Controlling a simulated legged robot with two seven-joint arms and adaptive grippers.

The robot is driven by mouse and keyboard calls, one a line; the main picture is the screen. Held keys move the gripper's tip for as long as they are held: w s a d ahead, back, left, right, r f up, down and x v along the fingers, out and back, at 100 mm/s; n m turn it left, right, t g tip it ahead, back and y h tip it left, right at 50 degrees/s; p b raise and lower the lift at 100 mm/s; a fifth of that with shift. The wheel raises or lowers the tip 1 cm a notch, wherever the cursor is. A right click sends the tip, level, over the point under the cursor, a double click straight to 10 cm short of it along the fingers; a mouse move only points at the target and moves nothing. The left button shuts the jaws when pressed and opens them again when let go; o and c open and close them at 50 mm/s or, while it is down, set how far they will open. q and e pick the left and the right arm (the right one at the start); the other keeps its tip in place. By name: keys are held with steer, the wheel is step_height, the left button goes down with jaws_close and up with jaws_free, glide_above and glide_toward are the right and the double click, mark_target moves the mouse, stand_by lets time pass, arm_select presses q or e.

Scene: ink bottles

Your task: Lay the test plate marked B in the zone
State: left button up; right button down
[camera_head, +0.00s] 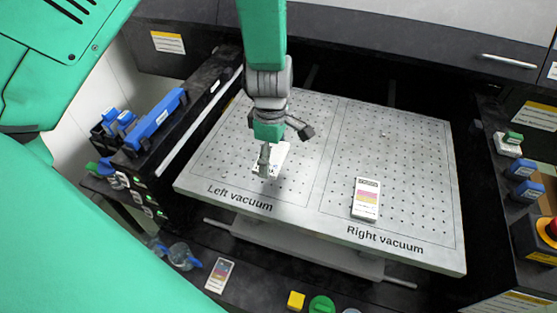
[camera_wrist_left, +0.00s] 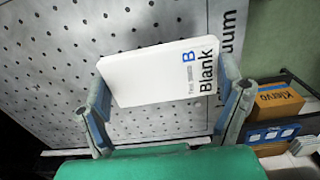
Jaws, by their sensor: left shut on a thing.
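The test plate marked B (camera_wrist_left: 150,75) is a white flat plate that also reads "Blank". It lies between the two fingers of my left gripper (camera_wrist_left: 165,100), which is shut on its sides. In the head view the left gripper (camera_head: 268,165) hangs over the left vacuum zone (camera_head: 225,160), and the white plate (camera_head: 284,153) shows partly behind its fingers. I cannot tell whether the plate touches the perforated surface. My right gripper is out of view.
A plate with coloured bands (camera_head: 366,198) lies on the right vacuum zone (camera_head: 410,160). Another colour-marked plate (camera_head: 219,275) lies on the front bench. Blue tools (camera_head: 155,120) stand left of the table. The rest of both zones is clear.

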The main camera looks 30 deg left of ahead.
mark_target(279, 177)
arm_select(q)
steer(key=shift+a+f, duration=0.1)
steer(key=shift+f, duration=0.55)
steer(key=shift+w+f, duration=0.1)
steer(key=shift+f, duration=0.3)
steer(key=f, duration=0.1)
steer(key=d+f, duration=0.1)
steer(key=f, duration=0.1)
steer(key=shift+d+f, duration=0.1)
steer(key=shift+d, duration=0.1)
steer(key=shift+d+f, duration=0.1)
steer(key=shift+d, duration=0.05)
steer(key=shift+a+f, duration=0.1)
steer(key=shift+a, duration=0.25)
steer(key=o, duration=1)
steer(key=shift+a+f, duration=0.1)
steer(key=shift+a, duration=0.25)
steer(key=shift+d, duration=0.2)
steer(key=r, duration=0.6)
steer(key=shift+w+d, duration=0.1)
steer(key=shift+d, duration=0.25)
steer(key=r, duration=0.6)
steer(key=shift+a, duration=0.4)
steer(key=shift+r, duration=0.1)
steer(key=shift+d, duration=0.15)
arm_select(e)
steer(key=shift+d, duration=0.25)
